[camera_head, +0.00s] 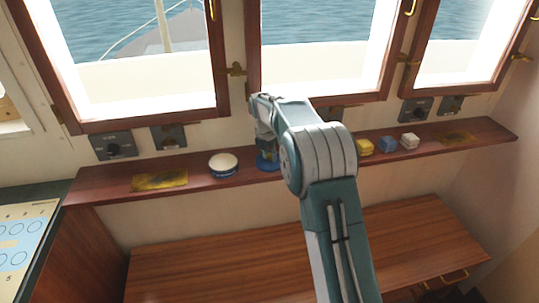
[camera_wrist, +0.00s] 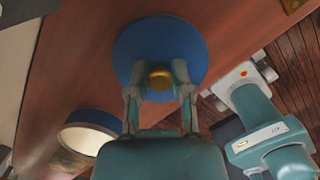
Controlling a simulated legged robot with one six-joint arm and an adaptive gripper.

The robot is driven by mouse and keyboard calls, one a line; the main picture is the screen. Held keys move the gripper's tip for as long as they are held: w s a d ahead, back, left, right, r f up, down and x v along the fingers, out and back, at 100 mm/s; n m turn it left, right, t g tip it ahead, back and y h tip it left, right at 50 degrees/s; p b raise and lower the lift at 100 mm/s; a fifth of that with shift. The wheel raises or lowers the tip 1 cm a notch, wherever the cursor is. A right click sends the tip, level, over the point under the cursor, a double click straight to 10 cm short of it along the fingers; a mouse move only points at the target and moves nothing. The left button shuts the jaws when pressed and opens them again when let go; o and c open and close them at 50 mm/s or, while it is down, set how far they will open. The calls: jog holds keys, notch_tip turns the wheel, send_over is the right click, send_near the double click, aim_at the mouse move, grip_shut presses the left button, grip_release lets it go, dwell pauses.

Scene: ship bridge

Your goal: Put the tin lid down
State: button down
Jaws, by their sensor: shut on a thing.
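The tin lid is a round blue disc with a gold knob. In the wrist view the lid (camera_wrist: 160,35) lies beyond my gripper (camera_wrist: 160,84), whose two fingers are shut on the gold knob. In the head view the lid (camera_head: 268,164) shows at the wooden shelf below the middle window, with my gripper (camera_head: 266,146) above it, partly hidden by my arm. I cannot tell whether the lid touches the shelf. A round tin (camera_head: 223,166), pale on top with a blue band, stands to the left of the lid. The tin (camera_wrist: 88,133) is also at lower left in the wrist view.
The narrow shelf (camera_head: 105,183) runs under the windows. A wooden bench top (camera_head: 200,265) is below.

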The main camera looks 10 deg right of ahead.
jog(key=c, duration=0.5)
grip_release()
